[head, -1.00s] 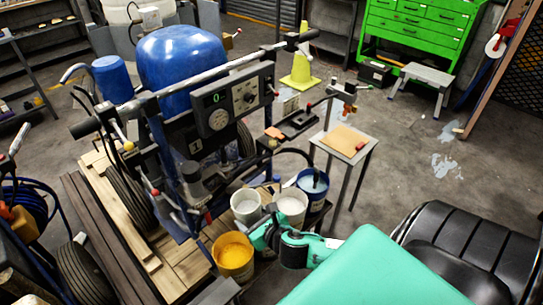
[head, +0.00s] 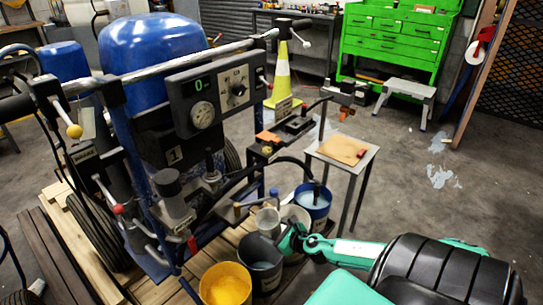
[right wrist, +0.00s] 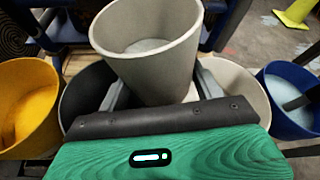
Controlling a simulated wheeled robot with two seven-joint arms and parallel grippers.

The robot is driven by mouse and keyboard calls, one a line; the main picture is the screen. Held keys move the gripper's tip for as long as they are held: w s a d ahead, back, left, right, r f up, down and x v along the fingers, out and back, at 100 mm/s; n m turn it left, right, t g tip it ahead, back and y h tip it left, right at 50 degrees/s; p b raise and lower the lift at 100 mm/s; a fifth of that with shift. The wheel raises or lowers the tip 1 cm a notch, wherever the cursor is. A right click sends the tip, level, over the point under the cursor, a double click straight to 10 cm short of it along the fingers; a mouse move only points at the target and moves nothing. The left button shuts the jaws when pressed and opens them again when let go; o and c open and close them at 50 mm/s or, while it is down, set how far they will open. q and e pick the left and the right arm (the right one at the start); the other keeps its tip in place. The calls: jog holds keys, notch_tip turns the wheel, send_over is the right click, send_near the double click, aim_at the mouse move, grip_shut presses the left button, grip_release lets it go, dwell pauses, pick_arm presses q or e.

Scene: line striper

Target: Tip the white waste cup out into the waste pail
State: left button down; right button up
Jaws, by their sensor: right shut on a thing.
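My right gripper (head: 283,236) is shut on the pale grey-white waste cup (head: 268,222). In the right wrist view the cup (right wrist: 147,48) stands close in front of the jaws, mouth up; I see its inner wall and a paler bottom. It is above the row of pails, near the dark pail (head: 262,272) and the white pail (head: 299,218). In the right wrist view the dark pail (right wrist: 84,92) shows left of the cup, partly hidden by it. No label tells which pail is for waste. My left gripper is not in view.
A yellow pail (head: 226,290) stands left of the dark one, a blue pail (head: 313,203) at the right end. The blue striper machine (head: 150,60) rises behind, its levers close to the cup. A small side table (head: 341,150) stands to the right, with open floor beyond.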

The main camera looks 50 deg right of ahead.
jog(key=shift+d+n+h, duration=0.6)
jog(key=shift+n, duration=0.3)
jog(key=shift+w+d+n+t+h, duration=0.1)
jog(key=shift+d+n+t+h, duration=0.3)
jog(key=shift+n+h, duration=0.3)
jog(key=shift+d+n+h+b, duration=0.1)
jog(key=shift+n+h+b, duration=0.2)
jog(key=shift+n+b, duration=0.5)
jog(key=shift+n+t, duration=0.3)
jog(key=shift+n, duration=0.1)
jog(key=shift+r, duration=0.1)
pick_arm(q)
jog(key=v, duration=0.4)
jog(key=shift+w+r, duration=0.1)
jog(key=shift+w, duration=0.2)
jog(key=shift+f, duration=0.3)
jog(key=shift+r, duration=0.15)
